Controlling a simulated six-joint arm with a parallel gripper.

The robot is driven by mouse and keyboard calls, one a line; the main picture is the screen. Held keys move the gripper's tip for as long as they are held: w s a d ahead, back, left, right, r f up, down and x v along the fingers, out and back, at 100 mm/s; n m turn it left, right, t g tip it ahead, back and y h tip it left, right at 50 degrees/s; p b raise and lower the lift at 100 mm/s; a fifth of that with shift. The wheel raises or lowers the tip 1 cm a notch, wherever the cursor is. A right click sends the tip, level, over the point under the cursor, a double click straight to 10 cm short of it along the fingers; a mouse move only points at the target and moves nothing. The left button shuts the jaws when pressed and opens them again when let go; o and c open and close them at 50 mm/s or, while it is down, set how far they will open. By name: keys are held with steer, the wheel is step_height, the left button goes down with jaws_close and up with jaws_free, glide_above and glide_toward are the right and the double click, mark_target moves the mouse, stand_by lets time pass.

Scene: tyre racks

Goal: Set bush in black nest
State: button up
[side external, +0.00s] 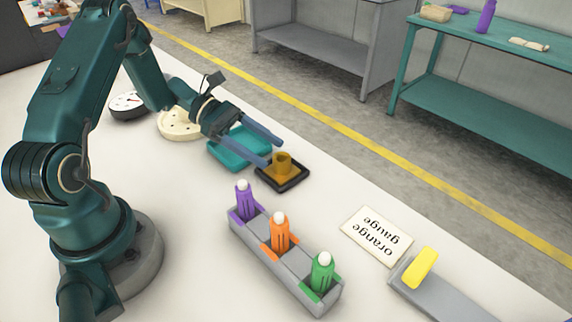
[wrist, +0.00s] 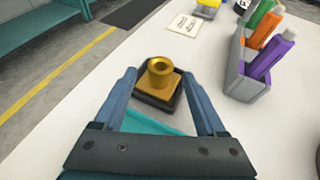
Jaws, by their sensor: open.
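A brass-coloured bush (side external: 282,163) with a round collar stands upright in the black nest (side external: 296,183), a low square tray with a dark rim. In the wrist view the bush (wrist: 159,74) sits inside the rim of the nest (wrist: 144,98), on an amber floor. My gripper (side external: 278,149) is open, its two blue fingers level above the table and pointing toward the bush. In the wrist view the fingers (wrist: 163,93) are spread on either side of the nest, and nothing is between them in their grip. I cannot tell whether they touch anything.
A teal tray (side external: 228,158) lies under my gripper. A grey rack (side external: 262,262) holds purple, orange and green bottle-like gauges. A card reading "orange gauge" (side external: 377,235) lies to the right, with a yellow block (side external: 421,267) on a grey strip.

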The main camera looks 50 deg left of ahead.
steer(key=v, duration=0.7)
steer(key=shift+r, duration=0.15)
steer(key=s+d+r+m+y, duration=0.5)
steer(key=s+m+y, duration=0.1)
steer(key=m, duration=0.5)
steer(key=s+d+r+m+y, duration=0.5)
steer(key=s+d+m+y, duration=0.1)
steer(key=m, duration=0.5)
steer(key=shift+s+m, duration=0.3)
steer(key=shift+s, duration=0.25)
